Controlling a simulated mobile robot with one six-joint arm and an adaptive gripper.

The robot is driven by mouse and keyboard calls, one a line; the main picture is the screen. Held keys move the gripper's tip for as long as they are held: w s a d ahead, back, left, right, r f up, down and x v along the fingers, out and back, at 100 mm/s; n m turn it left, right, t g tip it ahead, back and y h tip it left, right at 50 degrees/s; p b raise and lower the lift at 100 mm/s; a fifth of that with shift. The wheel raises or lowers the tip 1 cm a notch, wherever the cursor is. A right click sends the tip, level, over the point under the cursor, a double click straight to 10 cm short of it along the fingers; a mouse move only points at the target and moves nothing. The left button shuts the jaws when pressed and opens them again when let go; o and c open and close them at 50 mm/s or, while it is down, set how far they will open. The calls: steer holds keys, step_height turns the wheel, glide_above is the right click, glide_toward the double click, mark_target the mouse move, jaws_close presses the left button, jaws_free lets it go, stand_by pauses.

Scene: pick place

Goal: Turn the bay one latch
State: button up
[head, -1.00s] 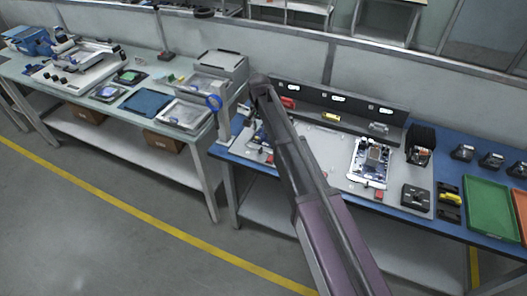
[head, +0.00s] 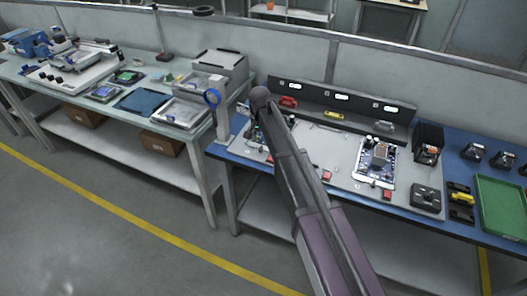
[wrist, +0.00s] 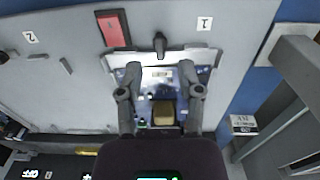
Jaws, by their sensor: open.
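In the wrist view, a small dark latch (wrist: 159,44) stands at the edge of bay one, between a red block (wrist: 113,28) and the label "1" (wrist: 204,24). A circuit board (wrist: 165,108) with a tan square part lies in the bay behind a light metal strip (wrist: 150,56). My gripper (wrist: 160,70) is open, with its two fingers apart above the board and nothing held between them. The latch lies just beyond the fingertips. In the head view, my arm covers most of bay one and I cannot make out the latch.
A second board (head: 376,162) lies on the grey panel to the right. A dark upright rail (head: 340,108) runs behind the panel. A green tray (head: 502,205) lies at the right.

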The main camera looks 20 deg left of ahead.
mark_target(261, 149)
steer(key=shift+f+b, duration=1.6)
steer(key=shift+f, duration=0.3)
